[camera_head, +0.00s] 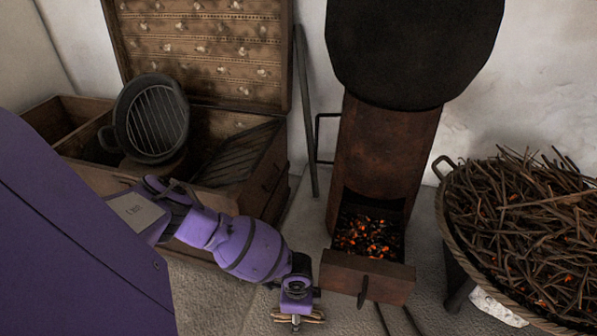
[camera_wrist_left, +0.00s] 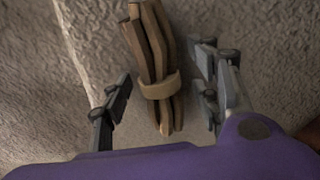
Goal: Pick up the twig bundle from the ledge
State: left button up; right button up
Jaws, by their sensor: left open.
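The twig bundle (camera_wrist_left: 158,86), several brown sticks tied by a tan band, lies on a pale rough stone surface in the left wrist view. My left gripper (camera_head: 297,312) is open, with one finger on each side of the bundle and a visible gap on both sides. In the head view the gripper is at the bottom centre, and the ends of the twig bundle (camera_head: 314,316) show beside it; the rest is hidden behind the gripper. My right gripper is not in view.
A stove (camera_head: 384,155) with a pulled-out drawer (camera_head: 367,277) of glowing embers stands right of the gripper. A large basket (camera_head: 449,222) of twigs is at far right. An open wooden chest (camera_head: 257,181) with a round grill pan (camera_head: 152,118) is at left.

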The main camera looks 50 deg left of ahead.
pick_arm(q)
jog(key=shift+r, duration=0.1)
jog(key=c, duration=1.3)
jog(key=shift+o, duration=0.2)
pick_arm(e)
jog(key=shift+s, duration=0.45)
